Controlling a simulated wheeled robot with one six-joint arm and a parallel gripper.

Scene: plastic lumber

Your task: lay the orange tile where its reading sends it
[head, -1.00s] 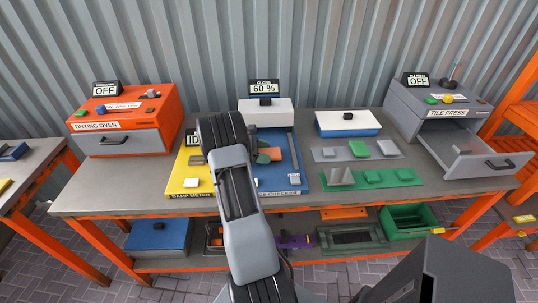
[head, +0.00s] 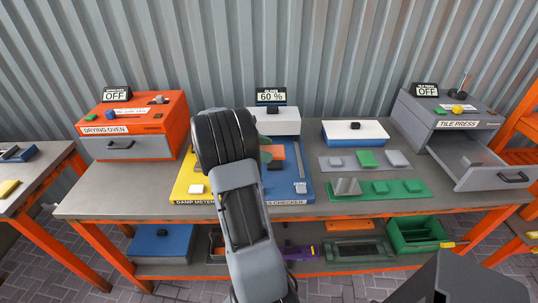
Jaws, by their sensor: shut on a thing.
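The orange tile (head: 278,152) shows at the blue gloss checker (head: 306,182), beside my forearm. My gripper (head: 265,153) is mostly hidden behind my arm; it is shut on the orange tile. Whether the tile touches the checker's surface I cannot tell. The gloss display (head: 271,96) reads 60 %. The yellow damp meter (head: 181,190) stands to the left, its display hidden by my arm.
The drying oven (head: 120,125) is shut and reads OFF. The tile press (head: 450,115) reads OFF, its drawer (head: 485,172) open. Between lie a grey tray (head: 350,168), a green tray (head: 410,194) and a white-lidded blue box (head: 355,134). The bench front right is clear.

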